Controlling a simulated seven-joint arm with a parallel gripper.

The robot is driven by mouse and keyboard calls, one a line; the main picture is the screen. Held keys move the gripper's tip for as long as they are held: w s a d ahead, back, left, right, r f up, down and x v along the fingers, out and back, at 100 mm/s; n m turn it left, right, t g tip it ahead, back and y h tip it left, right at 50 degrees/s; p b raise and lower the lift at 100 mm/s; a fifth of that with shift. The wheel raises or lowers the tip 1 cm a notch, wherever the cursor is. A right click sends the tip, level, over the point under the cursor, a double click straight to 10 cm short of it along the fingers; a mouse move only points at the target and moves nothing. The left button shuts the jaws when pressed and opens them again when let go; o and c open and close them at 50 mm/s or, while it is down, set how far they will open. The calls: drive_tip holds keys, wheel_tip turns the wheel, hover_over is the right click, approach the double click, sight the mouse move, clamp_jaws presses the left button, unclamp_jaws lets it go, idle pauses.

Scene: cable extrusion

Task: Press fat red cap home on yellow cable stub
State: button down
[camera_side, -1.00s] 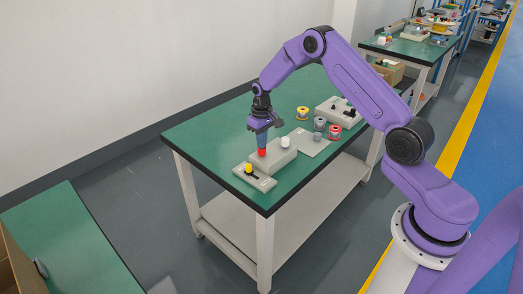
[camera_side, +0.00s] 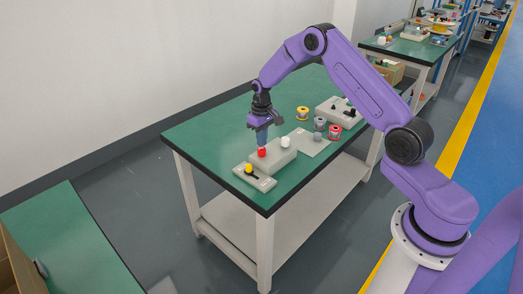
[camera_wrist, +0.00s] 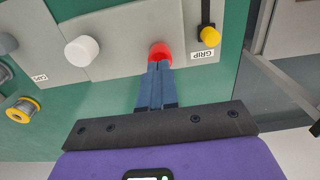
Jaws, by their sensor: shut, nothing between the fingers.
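The fat red cap (camera_side: 262,153) stands on a grey block on the green table. It also shows in the wrist view (camera_wrist: 160,49). My gripper (camera_side: 262,145) points down over the cap, fingers together and empty. In the wrist view its fingertips (camera_wrist: 160,66) overlap the cap's near edge; I cannot tell whether they touch it. A yellow piece (camera_side: 249,167) with a black cable-like strip sits on a small grey fixture, and appears right of the cap in the wrist view (camera_wrist: 209,36). Whether any yellow stub lies under the red cap is hidden.
A white knob (camera_side: 285,142) stands on the same block (camera_side: 283,156), right of the red cap. Several spools, including a red one (camera_side: 335,132) and a yellow one (camera_side: 302,113), stand farther back. Green tabletop (camera_side: 210,140) is clear to the left.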

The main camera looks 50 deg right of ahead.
sight(261, 149)
drive_tip(key=shift+r, duration=2.8)
drive_tip(key=s+a+r+n, duration=0.3)
drive_tip(key=s+a+r, duration=0.2)
drive_tip(key=s+a, duration=0.4)
drive_tip(key=s+a+r+n, duration=0.3)
drive_tip(key=s+a+r, duration=0.3)
drive_tip(key=s+a, duration=0.25)
drive_tip(key=s+d+r+n, duration=0.2)
drive_tip(key=s+n, duration=0.4)
drive_tip(key=s, duration=1.7)
drive_tip(key=shift+s+n, duration=0.2)
drive_tip(key=shift+n, duration=0.1)
